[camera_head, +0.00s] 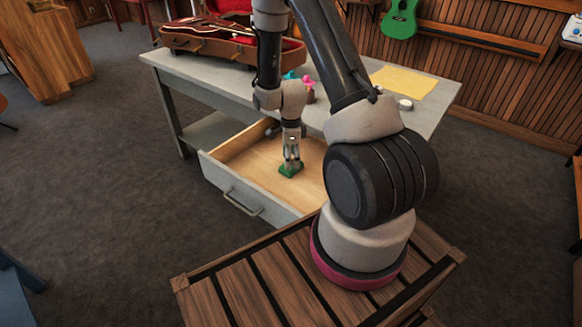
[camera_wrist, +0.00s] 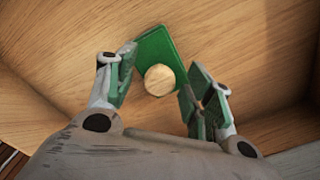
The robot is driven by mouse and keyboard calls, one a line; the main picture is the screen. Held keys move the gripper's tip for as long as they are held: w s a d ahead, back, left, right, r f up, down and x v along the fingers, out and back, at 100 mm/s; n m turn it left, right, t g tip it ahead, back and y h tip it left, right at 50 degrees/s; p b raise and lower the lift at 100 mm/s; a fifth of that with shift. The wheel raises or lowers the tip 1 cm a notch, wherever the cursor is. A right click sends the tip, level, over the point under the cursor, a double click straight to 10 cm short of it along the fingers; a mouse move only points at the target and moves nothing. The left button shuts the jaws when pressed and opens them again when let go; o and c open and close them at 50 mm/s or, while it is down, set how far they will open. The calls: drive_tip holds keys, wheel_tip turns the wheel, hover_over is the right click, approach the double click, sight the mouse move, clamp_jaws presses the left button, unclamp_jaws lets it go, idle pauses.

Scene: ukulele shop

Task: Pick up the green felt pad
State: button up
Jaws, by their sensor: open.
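The green felt pad (camera_head: 291,169) lies on the wooden floor of the open drawer (camera_head: 242,158). In the wrist view the pad (camera_wrist: 150,48) is a green block with a round light-wood knob (camera_wrist: 160,80) on it. My gripper (camera_head: 291,163) reaches down into the drawer right above the pad. In the wrist view my gripper (camera_wrist: 158,92) has its two fingers apart, one on each side of the knob. Whether either finger touches the knob or pad I cannot tell. My arm hides part of the drawer's right side.
The drawer is pulled out from a grey workbench (camera_head: 190,80). On the bench are a ukulele in an open case (camera_head: 205,45), small pink (camera_head: 308,88) and blue items, a yellow cloth (camera_head: 404,82) and a white round object (camera_head: 405,104). The drawer's left part is clear.

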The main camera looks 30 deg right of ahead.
drive_tip(key=shift+f, duration=0.4)
clamp_jaws()
wheel_tip(320, 180, up, 10)
drive_tip(key=shift+r, duration=0.1)
drive_tip(key=c, duration=0.6)
unclamp_jaws()
drive_tip(key=shift+c, duration=0.2)
drive_tip(key=c, duration=0.4)
